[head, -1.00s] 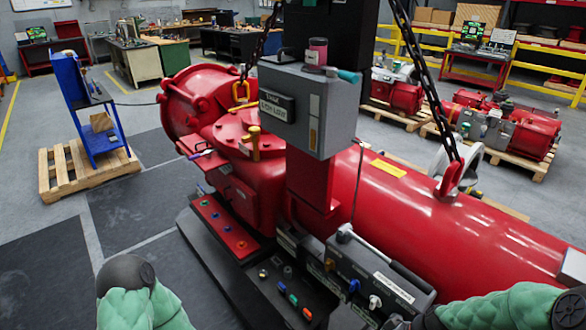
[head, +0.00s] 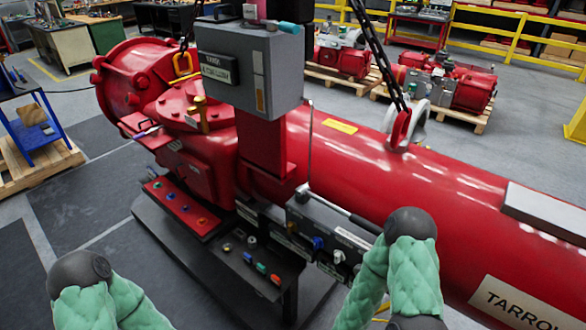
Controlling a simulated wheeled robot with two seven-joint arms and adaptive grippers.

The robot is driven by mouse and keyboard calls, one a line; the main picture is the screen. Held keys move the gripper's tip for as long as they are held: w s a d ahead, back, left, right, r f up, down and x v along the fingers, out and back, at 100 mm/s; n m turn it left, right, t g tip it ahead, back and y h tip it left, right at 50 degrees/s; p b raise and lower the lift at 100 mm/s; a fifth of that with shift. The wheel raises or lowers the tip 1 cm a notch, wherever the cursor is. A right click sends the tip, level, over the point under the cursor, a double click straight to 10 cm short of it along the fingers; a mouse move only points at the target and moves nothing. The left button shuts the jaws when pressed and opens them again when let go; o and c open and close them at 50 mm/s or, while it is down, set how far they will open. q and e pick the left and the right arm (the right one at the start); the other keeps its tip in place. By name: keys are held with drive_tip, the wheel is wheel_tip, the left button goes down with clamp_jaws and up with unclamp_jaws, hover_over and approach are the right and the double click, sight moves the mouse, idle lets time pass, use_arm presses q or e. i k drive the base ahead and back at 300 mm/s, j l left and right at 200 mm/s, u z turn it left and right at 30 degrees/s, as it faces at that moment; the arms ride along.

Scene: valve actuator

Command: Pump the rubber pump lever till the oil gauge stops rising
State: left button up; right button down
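The pump lever (head: 338,208) is a thin pale rod with a darker grip. It slants down to the right from a pivot on the dark pump unit (head: 318,238) at the front of the red actuator. My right arm's green sleeve and dark elbow stand close to the grip end in the picture; I cannot tell whether anything touches it. Neither gripper can be made out. My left arm shows only as a green sleeve and dark joint at the lower left. I cannot pick out the oil gauge or read its level.
The large red actuator (head: 440,185) fills the middle and right. A grey control box (head: 250,65) stands above it, and chains (head: 380,60) hang to it. A black ledge (head: 240,268) with small coloured fittings juts out in front. Open floor lies at the left.

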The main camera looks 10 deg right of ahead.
sight(372, 228)
drive_tip(key=j+z, duration=0.2)
drive_tip(key=z, duration=0.2)
drive_tip(key=j+z, duration=0.2)
drive_tip(key=z, duration=0.15)
drive_tip(key=j+z, duration=0.2)
drive_tip(key=z, duration=0.2)
